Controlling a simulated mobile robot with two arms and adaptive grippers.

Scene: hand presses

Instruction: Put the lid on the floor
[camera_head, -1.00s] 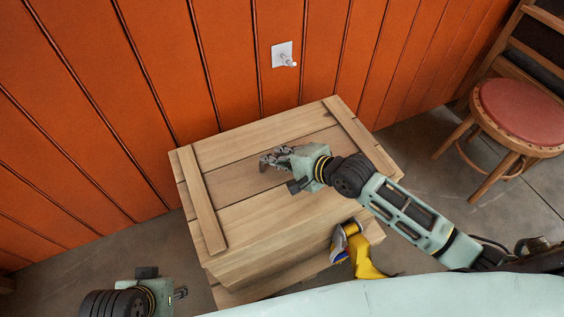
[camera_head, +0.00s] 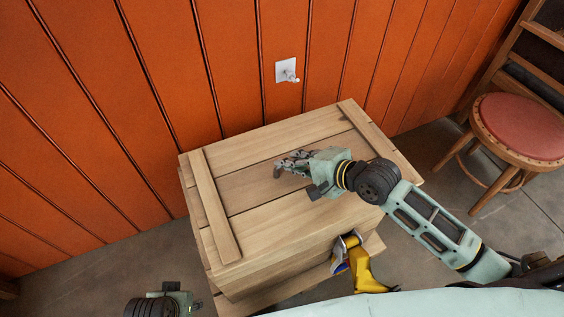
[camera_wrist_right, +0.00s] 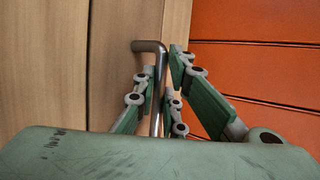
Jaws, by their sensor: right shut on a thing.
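The lid (camera_head: 285,218) is a pale wooden plank panel with a cross strip at each end. It covers the top of a wooden crate (camera_head: 237,303) against the wall. I cannot tell whether there is a gap between them. My right gripper (camera_head: 279,171) is over the middle of the lid, shut on its metal handle. In the right wrist view the bent handle (camera_wrist_right: 150,46) runs between the fingers (camera_wrist_right: 166,92), with the lid's planks (camera_wrist_right: 50,60) at the left. My left gripper (camera_head: 192,303) is low at the left, its fingers mostly hidden, apart from the lid.
An orange plank wall (camera_head: 110,100) with a white fixture (camera_head: 286,71) stands behind. A chair with a red seat (camera_head: 515,126) is at the right. A yellow object (camera_head: 364,273) is by the crate's front. Grey floor (camera_head: 432,155) shows between crate and chair.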

